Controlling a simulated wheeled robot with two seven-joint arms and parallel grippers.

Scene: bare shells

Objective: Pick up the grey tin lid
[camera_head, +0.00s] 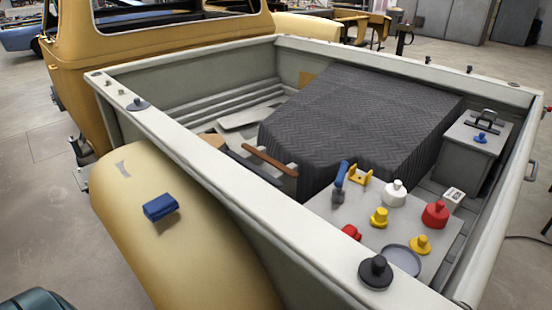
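A round, shallow grey piece that looks like the tin lid (402,261) lies at the near end of a light grey surface (340,213) inside the pickup bed, close to the bed's near wall. A black knobbed piece (376,272) stands just left of it on the bed's rim and seems to overlap its left edge in the picture. A yellow knobbed piece (420,245) stands just behind and right of the lid. Neither of my grippers is in view.
Near the lid are a red piece (351,232), a yellow knob (379,218), a white jar (394,194) and a red jar (435,214). A dark ridged cover (360,120) fills the middle of the bed. A blue block (159,207) sits on the yellow fender (150,250).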

